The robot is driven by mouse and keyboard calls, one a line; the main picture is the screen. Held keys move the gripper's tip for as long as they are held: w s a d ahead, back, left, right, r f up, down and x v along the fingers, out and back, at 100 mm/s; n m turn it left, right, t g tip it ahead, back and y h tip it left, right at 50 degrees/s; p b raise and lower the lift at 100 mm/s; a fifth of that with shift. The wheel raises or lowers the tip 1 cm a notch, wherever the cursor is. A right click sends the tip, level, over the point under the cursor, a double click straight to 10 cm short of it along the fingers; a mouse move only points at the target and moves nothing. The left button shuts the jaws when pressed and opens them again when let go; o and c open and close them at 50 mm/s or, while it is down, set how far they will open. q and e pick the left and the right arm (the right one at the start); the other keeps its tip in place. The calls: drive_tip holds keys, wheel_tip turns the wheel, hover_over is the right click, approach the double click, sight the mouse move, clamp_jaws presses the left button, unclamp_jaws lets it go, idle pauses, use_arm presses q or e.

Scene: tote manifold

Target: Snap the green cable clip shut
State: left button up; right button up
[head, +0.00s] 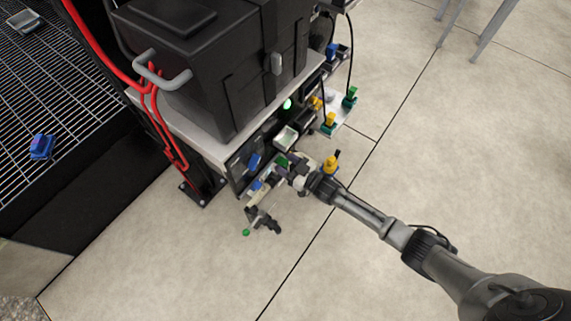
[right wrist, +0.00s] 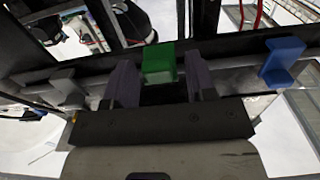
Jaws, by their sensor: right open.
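The green cable clip (right wrist: 159,63) sits on the pale horizontal line in the right wrist view, with its green block standing above it. Whether its latch is closed cannot be told. My right gripper (right wrist: 160,78) is open, with one finger on each side of the clip and a visible gap on both sides. In the head view the right gripper (head: 288,173) is at the front of the rack's lower panel, beside a small green part (head: 281,160), and it partly hides this spot. My left gripper does not show.
A blue clip (right wrist: 283,60) and a grey clip (right wrist: 68,88) flank the green one. A black tote (head: 205,60) stands on the shelf above. Yellow-topped and green-topped fittings (head: 331,162) (head: 350,97) stand to the right.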

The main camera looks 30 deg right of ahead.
drive_tip(key=shift+w, duration=0.1)
drive_tip(key=c, duration=0.8)
wheel_tip(320, 180, up, 2)
drive_tip(key=g+h+p, duration=0.1)
drive_tip(key=g+p, duration=0.1)
drive_tip(key=p, duration=0.4)
drive_tip(key=g+h+p, duration=0.1)
drive_tip(key=g+p, duration=0.1)
drive_tip(key=p, duration=0.4)
drive_tip(key=shift+w+r+g, duration=0.1)
drive_tip(key=shift+r+g, duration=0.1)
drive_tip(key=shift+g, duration=0.2)
drive_tip(key=shift+w+a+g+h+p, duration=0.1)
drive_tip(key=shift+g+h+p, duration=0.4)
drive_tip(key=shift+p, duration=0.4)
drive_tip(key=shift+g, duration=0.3)
drive_tip(key=shift+p, duration=0.3)
drive_tip(key=shift+f, duration=0.1)
